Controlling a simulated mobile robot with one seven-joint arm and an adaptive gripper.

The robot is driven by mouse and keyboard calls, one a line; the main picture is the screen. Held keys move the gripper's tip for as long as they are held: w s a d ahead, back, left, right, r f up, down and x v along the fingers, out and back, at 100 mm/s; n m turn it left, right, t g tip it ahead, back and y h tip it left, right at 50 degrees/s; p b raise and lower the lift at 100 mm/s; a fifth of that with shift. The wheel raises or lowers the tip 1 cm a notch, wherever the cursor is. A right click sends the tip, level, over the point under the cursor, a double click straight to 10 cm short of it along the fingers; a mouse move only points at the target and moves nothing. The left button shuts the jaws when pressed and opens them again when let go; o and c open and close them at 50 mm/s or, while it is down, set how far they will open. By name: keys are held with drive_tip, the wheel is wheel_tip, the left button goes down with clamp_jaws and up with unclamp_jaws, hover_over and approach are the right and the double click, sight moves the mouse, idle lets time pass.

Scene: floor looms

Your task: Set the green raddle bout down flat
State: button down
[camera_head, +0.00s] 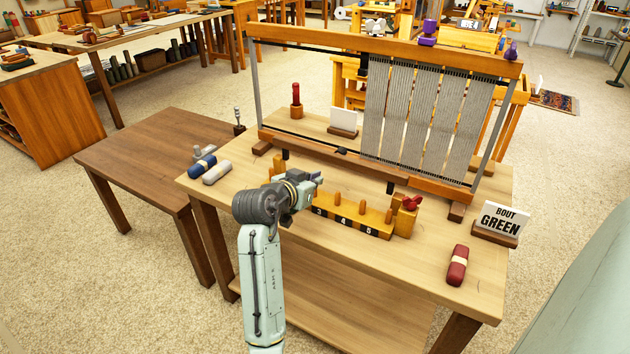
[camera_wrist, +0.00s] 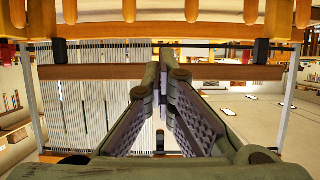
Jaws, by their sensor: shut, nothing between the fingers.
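I make out no green bout in either view; it may be hidden behind my arm. A white card reading BOUT GREEN (camera_head: 499,219) stands in a wooden base at the table's right edge. The yellow wooden raddle (camera_head: 375,222), with upright pegs and numbers 3, 4 and 5 showing, lies in front of the loom; my arm covers its left part. Its pegs also show along the top of the wrist view (camera_wrist: 200,11). My gripper (camera_head: 317,178) is above the raddle's left part. Its fingers (camera_wrist: 165,75) are shut with nothing between them.
A blue bundle (camera_head: 201,165) and a grey one (camera_head: 216,172) lie at the left. The loom frame (camera_head: 400,50) with hanging grey warp rises behind. The brown side table (camera_head: 150,155) has bare room.

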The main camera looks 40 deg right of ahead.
drive_tip(key=shift+f, duration=0.2)
drive_tip(key=shift+f+b, duration=1.35)
drive_tip(key=shift+f, duration=0.95)
drive_tip(key=shift+s+a+m+g+h+b, duration=0.15)
drive_tip(key=shift+s+m+g+b, duration=0.25)
drive_tip(key=shift+s+m+g, duration=0.75)
drive_tip(key=shift+s+d+m+g+h+b, duration=0.1)
drive_tip(key=shift+s+m+g+h+b, duration=0.2)
drive_tip(key=shift+s+m+g, duration=0.75)
drive_tip(key=shift+s+a+m+g+y+b, duration=0.1)
drive_tip(key=shift+s+m+g+y+b, duration=0.3)
drive_tip(key=shift+m+g, duration=0.6)
drive_tip(key=shift+s+d+m+g+y+b, duration=0.1)
drive_tip(key=shift+s+m+g, duration=0.6)
drive_tip(key=shift+g, duration=0.5)
drive_tip(key=shift+s+a+m+g+y+b, duration=0.15)
drive_tip(key=shift+s+m+g, duration=0.25)
drive_tip(key=shift+m+g, duration=0.6)
drive_tip(key=shift+s+m+g+y+b, duration=0.65)
drive_tip(key=shift+s+m+g+y, duration=1.1)
drive_tip(key=shift+m+g, duration=0.45)
drive_tip(key=shift+s+a+r+p, duration=0.1)
drive_tip(key=shift+s+r+p, duration=0.15)
drive_tip(key=shift+p, duration=0.1)
drive_tip(key=shift+s+f+m+g+y+p, duration=0.2)
drive_tip(key=shift+s+m+g+y+p, duration=0.4)
drive_tip(key=shift+s+m+g+y, duration=0.5)
